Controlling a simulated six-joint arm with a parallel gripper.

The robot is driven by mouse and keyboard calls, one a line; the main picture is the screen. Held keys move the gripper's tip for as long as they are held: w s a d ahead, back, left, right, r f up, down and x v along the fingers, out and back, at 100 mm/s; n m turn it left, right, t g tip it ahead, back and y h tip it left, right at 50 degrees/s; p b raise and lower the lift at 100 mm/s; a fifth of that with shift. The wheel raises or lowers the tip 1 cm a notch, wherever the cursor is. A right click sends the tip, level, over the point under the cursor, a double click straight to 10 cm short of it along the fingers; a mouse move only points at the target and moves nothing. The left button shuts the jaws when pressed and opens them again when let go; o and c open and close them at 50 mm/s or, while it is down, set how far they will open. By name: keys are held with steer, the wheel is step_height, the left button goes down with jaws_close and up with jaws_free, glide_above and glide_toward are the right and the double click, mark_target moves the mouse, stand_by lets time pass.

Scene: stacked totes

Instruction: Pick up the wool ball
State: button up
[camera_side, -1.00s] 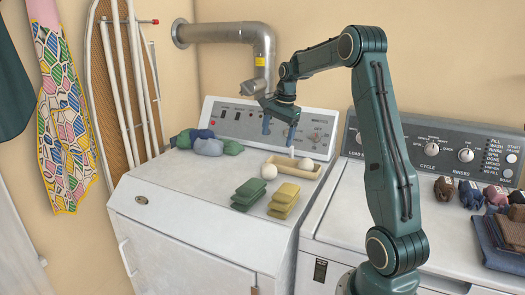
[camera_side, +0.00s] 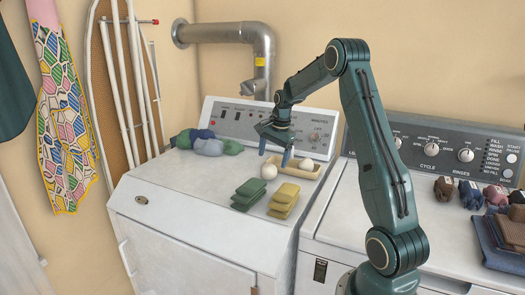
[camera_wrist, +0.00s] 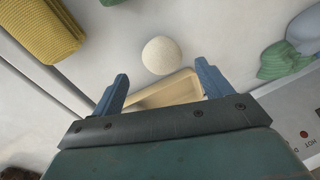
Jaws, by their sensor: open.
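Two cream-white wool balls show in the side view. One ball (camera_side: 269,172) rests on the white machine top, just off the left end of a shallow tan tray (camera_side: 301,173). The other ball (camera_side: 306,164) is at the tray, toward its right part. My gripper (camera_side: 274,156) is open and empty, fingers pointing down above the left end of the tray. In the wrist view one ball (camera_wrist: 162,55) lies beyond the blue fingertips, roughly centred between them and apart from them. Part of the tray (camera_wrist: 182,88) shows between the fingers; the other ball is not visible there.
Folded green cloths (camera_side: 250,190) and yellow cloths (camera_side: 284,200) lie in front of the balls. Green and blue bundles (camera_side: 203,143) lie at the back left. The control panel (camera_side: 228,115) rises behind. Free room is on the machine top's left front.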

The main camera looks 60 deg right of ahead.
mark_target(271, 165)
steer(key=shift+f, duration=0.15)
steer(key=shift+w+d+f, duration=0.1)
steer(key=shift+w+f, duration=0.1)
steer(key=shift+f, duration=0.65)
steer(key=shift+w+a+f, duration=0.1)
steer(key=shift+w+f, duration=0.1)
steer(key=shift+f, duration=0.6)
steer(key=shift+w+d+f, duration=0.1)
steer(key=shift+w+f, duration=0.1)
steer(key=shift+f, duration=0.65)
steer(key=c, duration=1)
